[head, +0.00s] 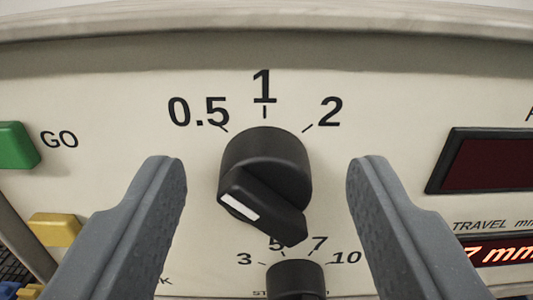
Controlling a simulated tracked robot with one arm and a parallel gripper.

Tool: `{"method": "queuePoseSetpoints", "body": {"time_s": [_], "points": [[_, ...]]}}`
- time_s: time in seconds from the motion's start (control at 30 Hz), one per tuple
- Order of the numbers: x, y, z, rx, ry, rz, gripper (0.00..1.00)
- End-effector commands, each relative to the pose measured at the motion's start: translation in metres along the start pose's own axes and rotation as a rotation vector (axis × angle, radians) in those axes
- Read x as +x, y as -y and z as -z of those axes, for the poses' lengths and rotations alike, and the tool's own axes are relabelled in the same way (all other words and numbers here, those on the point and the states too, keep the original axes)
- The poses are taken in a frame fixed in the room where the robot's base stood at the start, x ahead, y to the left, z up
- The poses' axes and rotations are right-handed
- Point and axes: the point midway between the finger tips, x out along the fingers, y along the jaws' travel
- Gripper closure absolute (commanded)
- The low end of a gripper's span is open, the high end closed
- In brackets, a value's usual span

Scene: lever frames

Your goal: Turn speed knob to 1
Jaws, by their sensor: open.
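The speed knob (268,155) is a round black dial with a raised grip bar, in the middle of the head view. Its bar slants from upper left to lower right, with a white mark (238,207) at the left end, on the side of the printed 0.5 (198,112). The printed 1 (264,87) is straight above the knob and the 2 (330,112) is to the upper right. My gripper (267,175) is open, one finger on each side of the knob, with visible gaps on both sides.
A second black knob (295,279) with its own number scale sits just below. A green button (15,146) marked GO and a yellow button (54,229) are at left. A dark display (485,160) and a lit red display (500,251) are at right.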

Motion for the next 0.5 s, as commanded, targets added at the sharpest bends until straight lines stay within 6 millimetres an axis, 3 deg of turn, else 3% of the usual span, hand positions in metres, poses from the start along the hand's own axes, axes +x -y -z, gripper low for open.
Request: {"method": "queuePoseSetpoints", "body": {"time_s": [0.37, 0.4, 0.5], "points": [[0.0047, -0.0002, -0.0013, 0.0, 0.002, 0.0, 0.48], [0.0047, -0.0002, -0.0014, 0.0, 0.002, 0.0, 0.51], [0.0046, -0.0003, -0.0012, 0.0, 0.002, 0.0, 0.79]]}}
